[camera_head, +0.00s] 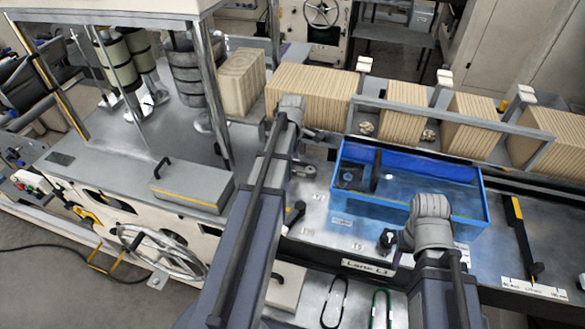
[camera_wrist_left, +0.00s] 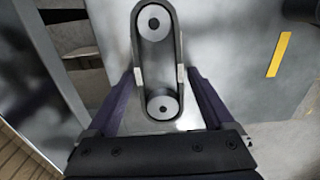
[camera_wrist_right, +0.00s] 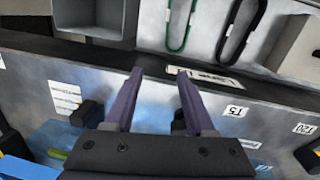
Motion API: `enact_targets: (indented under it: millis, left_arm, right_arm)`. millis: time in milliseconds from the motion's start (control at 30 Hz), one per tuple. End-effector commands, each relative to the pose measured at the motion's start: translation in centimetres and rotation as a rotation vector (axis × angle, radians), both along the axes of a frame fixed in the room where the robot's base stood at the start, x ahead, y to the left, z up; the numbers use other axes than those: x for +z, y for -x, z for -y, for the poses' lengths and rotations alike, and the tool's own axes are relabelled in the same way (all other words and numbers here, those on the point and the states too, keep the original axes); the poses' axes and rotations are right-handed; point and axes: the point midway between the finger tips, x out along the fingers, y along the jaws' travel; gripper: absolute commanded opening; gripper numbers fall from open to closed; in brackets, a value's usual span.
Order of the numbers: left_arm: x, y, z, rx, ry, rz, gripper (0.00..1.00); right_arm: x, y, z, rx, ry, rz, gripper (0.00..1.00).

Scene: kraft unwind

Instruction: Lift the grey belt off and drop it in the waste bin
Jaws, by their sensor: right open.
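The grey belt (camera_wrist_left: 137,45) loops around two pale round pulleys, an upper one (camera_wrist_left: 155,22) and a lower one (camera_wrist_left: 162,106), in the left wrist view. My left gripper (camera_wrist_left: 160,74) has one finger on each side of the belt; whether they press on it is not clear. In the head view my left arm and wrist hide most of this spot. My right gripper (camera_wrist_right: 160,72) is open and empty above the bench front. A grey open-topped box (camera_wrist_right: 95,18) shows at the top left of the right wrist view; I cannot tell if it is the waste bin.
A blue see-through tub (camera_head: 350,205) stands on the bench near my right wrist. A green belt (camera_head: 380,308) and a black belt (camera_head: 334,302) lie on the lower front shelf. Striped kraft stacks (camera_head: 310,92) line the back. A handwheel (camera_head: 162,255) is at the left.

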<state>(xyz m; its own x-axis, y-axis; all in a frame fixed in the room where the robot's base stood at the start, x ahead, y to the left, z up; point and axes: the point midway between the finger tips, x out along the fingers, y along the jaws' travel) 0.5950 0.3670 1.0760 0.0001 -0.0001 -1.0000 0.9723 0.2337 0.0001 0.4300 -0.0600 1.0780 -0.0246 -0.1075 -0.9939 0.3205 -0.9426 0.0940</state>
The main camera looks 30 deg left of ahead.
Motion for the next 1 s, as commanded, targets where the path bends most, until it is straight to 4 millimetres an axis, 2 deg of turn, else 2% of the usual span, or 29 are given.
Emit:
enact_targets:
  millis: [67, 633, 1000]
  left_arm:
    - [0.00, 0.00, 0.01, 0.000, 0.000, 0.000, 0.76]
    - [-0.01, 0.00, 0.00, 0.000, 0.000, 0.000, 0.12]
    - [0.40, -0.01, 0.00, 0.000, 0.000, 0.000, 0.10]
  right_arm:
    - [0.00, 0.00, 0.00, 0.000, 0.000, 0.000, 0.55]
    - [-0.01, 0.00, 0.00, 0.000, 0.000, 0.000, 0.55]
    - [0.39, 0.00, 0.00, -0.001, 0.000, 0.000, 0.55]
